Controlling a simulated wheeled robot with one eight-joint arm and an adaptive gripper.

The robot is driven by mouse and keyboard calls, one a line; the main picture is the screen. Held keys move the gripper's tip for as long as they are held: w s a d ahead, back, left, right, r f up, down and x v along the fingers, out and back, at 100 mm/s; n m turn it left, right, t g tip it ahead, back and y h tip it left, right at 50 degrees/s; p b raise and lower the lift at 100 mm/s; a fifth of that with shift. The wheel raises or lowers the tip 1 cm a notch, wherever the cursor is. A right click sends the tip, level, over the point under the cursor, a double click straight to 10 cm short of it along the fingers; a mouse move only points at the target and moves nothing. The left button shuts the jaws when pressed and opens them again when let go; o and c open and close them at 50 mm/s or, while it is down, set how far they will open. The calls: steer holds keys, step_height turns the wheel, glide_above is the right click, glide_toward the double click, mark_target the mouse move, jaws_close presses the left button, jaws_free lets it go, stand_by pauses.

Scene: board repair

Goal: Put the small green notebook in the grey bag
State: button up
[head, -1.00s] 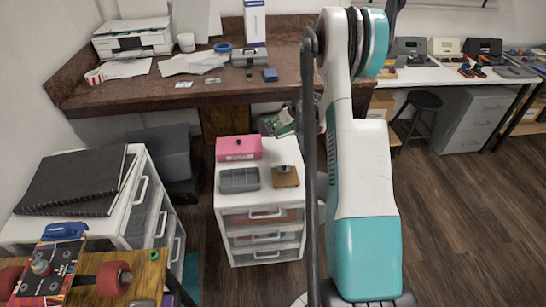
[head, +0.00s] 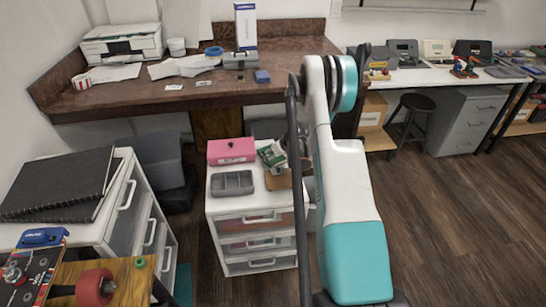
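The small green notebook (head: 269,154) shows as a green and white piece above the back right of the white drawer unit, beside the pink box. My gripper (head: 282,149) is at its right side and appears shut on it; the fingers are small and partly hidden by my arm. A dark grey, soft-looking shape (head: 161,158) stands on the floor between the two drawer units. It may be the grey bag, but I cannot tell for sure.
The white drawer unit (head: 257,219) carries the pink box (head: 231,151), a grey divided tray (head: 232,183) and a brown board (head: 277,181). The brown desk (head: 140,94) stands behind. Black notebooks (head: 60,185) lie at left. Floor at right is open.

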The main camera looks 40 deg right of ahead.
steer(key=shift+f, duration=0.1)
steer(key=o, duration=1.4)
steer(key=shift+c, duration=0.2)
